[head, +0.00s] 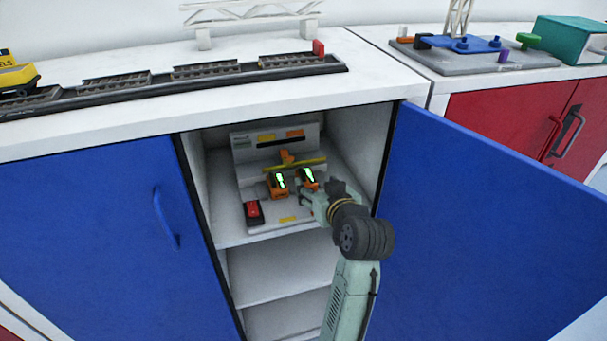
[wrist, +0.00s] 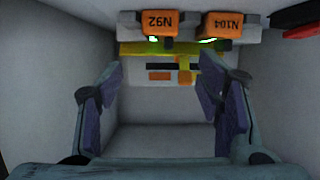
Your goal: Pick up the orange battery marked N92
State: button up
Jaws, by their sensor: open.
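The orange battery marked N92 (wrist: 165,23) is at the top of the wrist view, its label upside down. It stands beyond the gap between my gripper's fingers (wrist: 158,88), which are apart with nothing between them. A second orange battery marked N104 (wrist: 222,25) is to its right there. In the head view the labels are too small to read. By the red-and-black item's side, N92 is the right battery (head: 309,181) and N104 the left one (head: 277,186). My gripper (head: 306,197) is inside the cabinet, just in front of the right battery.
Both batteries sit on a grey stand (head: 242,158) with a yellow bar (head: 313,162) behind them. A red-and-black item (head: 254,212) lies at the stand's left front. The cabinet's walls and shelf enclose my gripper closely. A blue door (head: 470,225) stands open on the right.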

aim_at(308, 180)
jog(key=p+x, duration=0.2)
jog(key=x, duration=0.6)
jog(key=shift+w+f, duration=0.15)
jog(key=shift+w, duration=0.1)
jog(key=shift+c, duration=0.4)
jog(key=c, duration=1.3)
